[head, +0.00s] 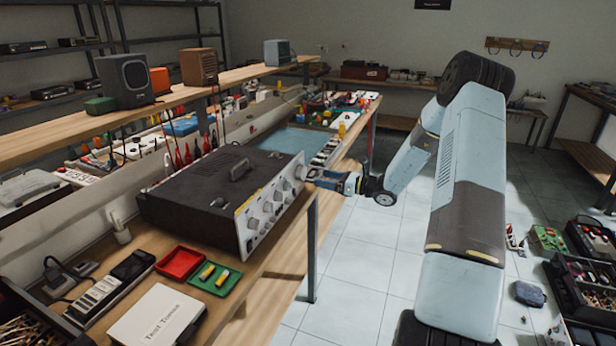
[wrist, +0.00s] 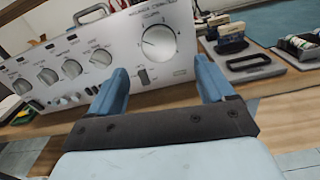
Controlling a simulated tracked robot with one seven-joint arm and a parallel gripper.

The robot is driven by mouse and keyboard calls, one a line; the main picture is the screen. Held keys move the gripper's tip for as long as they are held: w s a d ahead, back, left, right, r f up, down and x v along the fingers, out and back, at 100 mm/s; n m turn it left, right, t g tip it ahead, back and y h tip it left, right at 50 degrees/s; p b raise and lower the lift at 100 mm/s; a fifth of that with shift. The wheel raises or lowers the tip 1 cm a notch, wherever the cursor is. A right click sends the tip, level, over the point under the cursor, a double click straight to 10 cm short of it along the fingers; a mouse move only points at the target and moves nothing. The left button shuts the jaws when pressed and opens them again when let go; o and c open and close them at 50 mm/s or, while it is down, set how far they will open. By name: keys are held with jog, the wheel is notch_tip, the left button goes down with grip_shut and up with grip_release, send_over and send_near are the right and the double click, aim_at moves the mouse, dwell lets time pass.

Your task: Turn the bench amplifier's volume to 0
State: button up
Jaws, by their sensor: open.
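The bench amplifier (head: 222,195) is a dark box with a silver front panel (head: 268,208), standing on the wooden bench. The wrist view shows its panel (wrist: 120,60) with several knobs. The large volume knob (wrist: 159,43) is at the panel's right end, with a scale around it. The pointer mark on the knob is too small to read surely. My gripper (head: 312,177) is at the far end of the panel in the head view. In the wrist view my gripper (wrist: 162,75) is open, its two blue fingers apart just below and either side of the volume knob, with nothing between them.
Red and green trays (head: 180,262) and a white box (head: 158,318) lie on the bench near the amplifier. A shelf (head: 150,112) with small speakers runs behind it. Small blocks and a black holder (wrist: 255,66) are right of the panel. Tiled floor (head: 375,240) is open in front.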

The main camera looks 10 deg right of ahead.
aim_at(304, 174)
jog(key=x, duration=0.7)
jog(key=shift+c, duration=0.5)
jog(key=c, duration=1)
jog(key=shift+o, duration=0.2)
